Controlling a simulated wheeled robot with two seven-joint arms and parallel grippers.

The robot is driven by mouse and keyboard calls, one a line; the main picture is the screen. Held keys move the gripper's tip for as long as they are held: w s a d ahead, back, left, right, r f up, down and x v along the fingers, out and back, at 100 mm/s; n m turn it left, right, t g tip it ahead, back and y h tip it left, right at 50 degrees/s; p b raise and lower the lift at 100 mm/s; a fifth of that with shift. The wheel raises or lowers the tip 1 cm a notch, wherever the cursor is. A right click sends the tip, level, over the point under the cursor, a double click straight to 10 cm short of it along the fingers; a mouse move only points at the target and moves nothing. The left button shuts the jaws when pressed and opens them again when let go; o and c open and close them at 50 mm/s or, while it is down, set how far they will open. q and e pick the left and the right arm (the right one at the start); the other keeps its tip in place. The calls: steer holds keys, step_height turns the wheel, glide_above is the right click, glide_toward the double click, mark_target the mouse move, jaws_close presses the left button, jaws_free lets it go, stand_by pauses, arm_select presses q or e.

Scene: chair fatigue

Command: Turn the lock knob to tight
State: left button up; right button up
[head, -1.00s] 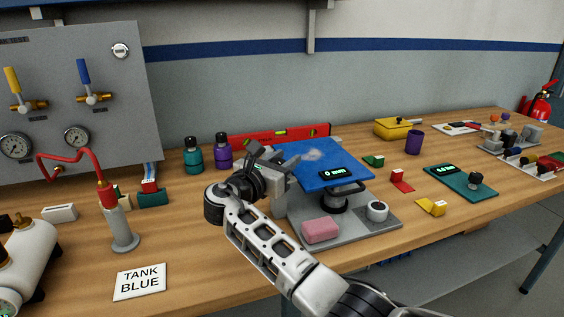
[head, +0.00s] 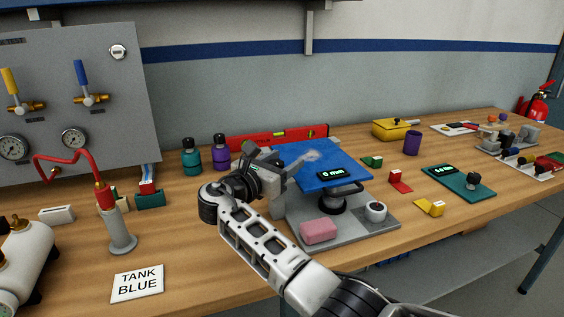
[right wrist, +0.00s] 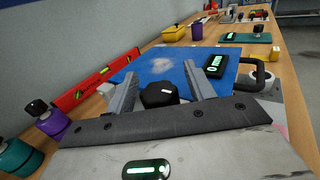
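A black knob with a white mark (right wrist: 158,95) shows in the right wrist view, at the near edge of the blue plate (head: 322,158). I take it for the lock knob; in the head view my gripper hides it. My right gripper (head: 290,168) is at the plate's left side. In the right wrist view its two fingers (right wrist: 160,84) stand apart, one on each side of the knob. I cannot tell whether they touch it. A display (head: 332,173) on the plate reads 0 mm. My left gripper is in neither view.
Purple (head: 220,152) and teal (head: 191,157) bottles and a red level (head: 275,137) stand behind the gripper. A TANK BLUE card (head: 137,283) lies front left.

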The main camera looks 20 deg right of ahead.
steer(key=shift+a, duration=0.1)
arm_select(q)
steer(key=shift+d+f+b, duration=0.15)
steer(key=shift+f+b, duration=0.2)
steer(key=shift+b, duration=0.5)
arm_select(e)
steer(key=v, duration=1.5)
steer(key=shift+s+a, duration=0.25)
steer(key=shift+a, duration=0.05)
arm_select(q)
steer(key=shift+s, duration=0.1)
